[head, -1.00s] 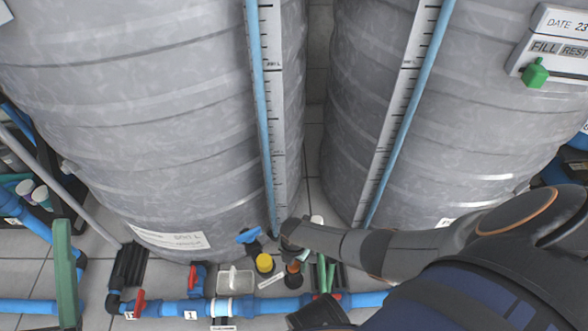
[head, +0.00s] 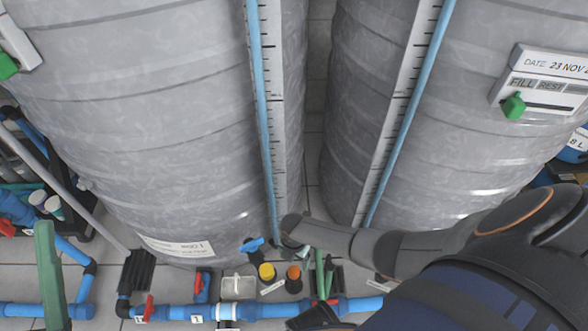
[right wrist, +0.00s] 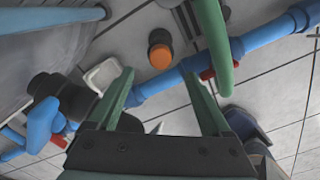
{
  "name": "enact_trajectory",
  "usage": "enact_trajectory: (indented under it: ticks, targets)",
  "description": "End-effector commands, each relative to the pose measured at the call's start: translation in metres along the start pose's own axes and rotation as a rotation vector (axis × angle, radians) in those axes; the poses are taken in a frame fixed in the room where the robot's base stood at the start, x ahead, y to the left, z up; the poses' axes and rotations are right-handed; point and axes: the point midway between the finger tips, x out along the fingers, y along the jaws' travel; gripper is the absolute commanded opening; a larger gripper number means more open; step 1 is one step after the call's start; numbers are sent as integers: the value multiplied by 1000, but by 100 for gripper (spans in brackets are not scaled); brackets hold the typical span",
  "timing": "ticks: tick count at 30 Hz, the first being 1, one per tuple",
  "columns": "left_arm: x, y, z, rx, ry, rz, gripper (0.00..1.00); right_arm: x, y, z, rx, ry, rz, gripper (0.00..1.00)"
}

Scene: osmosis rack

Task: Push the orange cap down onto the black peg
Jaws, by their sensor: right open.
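The orange cap (head: 293,272) is on the black peg (head: 293,286), low in the middle of the head view. In the right wrist view the orange cap (right wrist: 160,57) is near the top middle, with the black peg (right wrist: 159,37) around and behind it. I cannot tell how far down the cap sits. My right gripper (head: 323,264) shows as green prongs just right of the cap in the head view. In the right wrist view my right gripper (right wrist: 157,75) is open and empty, its fingers apart below the cap.
A blue pipe (head: 180,312) with red valve handles runs along the front. A blue valve handle (head: 252,245) and two large grey tanks (head: 170,120) stand behind.

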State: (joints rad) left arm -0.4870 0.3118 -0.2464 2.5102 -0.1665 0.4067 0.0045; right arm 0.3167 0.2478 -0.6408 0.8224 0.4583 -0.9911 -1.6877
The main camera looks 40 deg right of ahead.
Motion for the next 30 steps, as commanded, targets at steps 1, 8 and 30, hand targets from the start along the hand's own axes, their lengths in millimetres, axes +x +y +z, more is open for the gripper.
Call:
enact_trajectory:
  ticks: [1, 8, 30]
  targets:
    - [8, -4, -9, 8, 3, 4, 83, -15, -1, 0, -1, -1, 0, 83]
    - [17, -8, -20, 41, 18, 11, 83, -35, -1, 0, -1, 0, -1, 83]
    - [16, -9, -17, 41, 1, -2, 83, -37, -1, 0, 0, 0, -1, 83]
